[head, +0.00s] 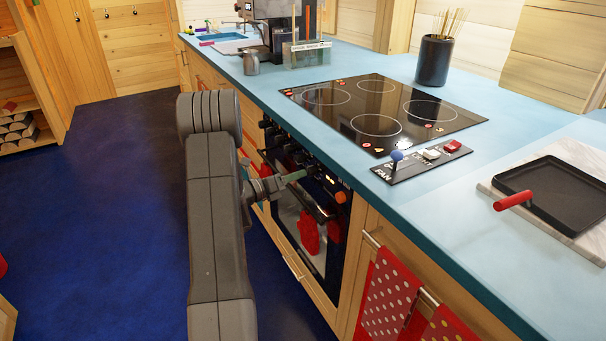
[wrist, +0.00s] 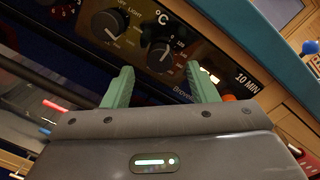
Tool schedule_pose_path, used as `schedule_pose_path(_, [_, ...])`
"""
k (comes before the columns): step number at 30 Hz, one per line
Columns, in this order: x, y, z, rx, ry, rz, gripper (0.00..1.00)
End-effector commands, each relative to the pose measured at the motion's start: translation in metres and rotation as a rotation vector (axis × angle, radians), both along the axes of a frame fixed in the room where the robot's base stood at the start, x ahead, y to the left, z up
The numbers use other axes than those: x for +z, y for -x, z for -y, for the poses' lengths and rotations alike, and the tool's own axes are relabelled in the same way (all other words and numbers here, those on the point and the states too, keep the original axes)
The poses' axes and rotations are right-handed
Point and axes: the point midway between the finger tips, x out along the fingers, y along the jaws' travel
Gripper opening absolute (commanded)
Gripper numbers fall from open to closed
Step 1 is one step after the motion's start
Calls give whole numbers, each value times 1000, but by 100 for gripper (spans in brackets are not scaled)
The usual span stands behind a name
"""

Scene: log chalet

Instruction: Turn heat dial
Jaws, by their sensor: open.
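The oven's control panel shows in the wrist view, with a black dial marked °C (wrist: 160,56) and a second black dial (wrist: 109,24) marked OFF and LIGHT to its left. A white pointer line shows on each dial. My gripper (wrist: 161,84) is open and empty, its two green fingers spread below the °C dial and apart from each other. The °C dial lies between the finger directions, slightly above the tips; I cannot tell if they touch the panel. In the head view my gripper (head: 298,175) is at the oven front (head: 318,255), and my arm hides part of the panel.
A blue worktop (head: 450,215) overhangs the oven, with a black hob (head: 385,112) and a switch panel (head: 420,160) on it. A lit display (wrist: 209,75) sits right of the °C dial. Dotted red towels (head: 390,300) hang to the right.

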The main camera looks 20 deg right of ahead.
Motion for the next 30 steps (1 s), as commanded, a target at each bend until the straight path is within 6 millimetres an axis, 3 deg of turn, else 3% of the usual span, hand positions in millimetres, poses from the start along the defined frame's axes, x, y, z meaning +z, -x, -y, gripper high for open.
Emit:
schedule_pose_path(6, [0,-4,30,-1,0,1,53])
schedule_pose_path(18, [0,-5,38,1,-1,0,53])
schedule_pose_path(19, [0,-5,38,1,-1,0,51])
schedule_pose_path(25, [0,-5,37,1,-1,0,12])
schedule_pose_path(30, [0,-5,37,1,-1,4,8])
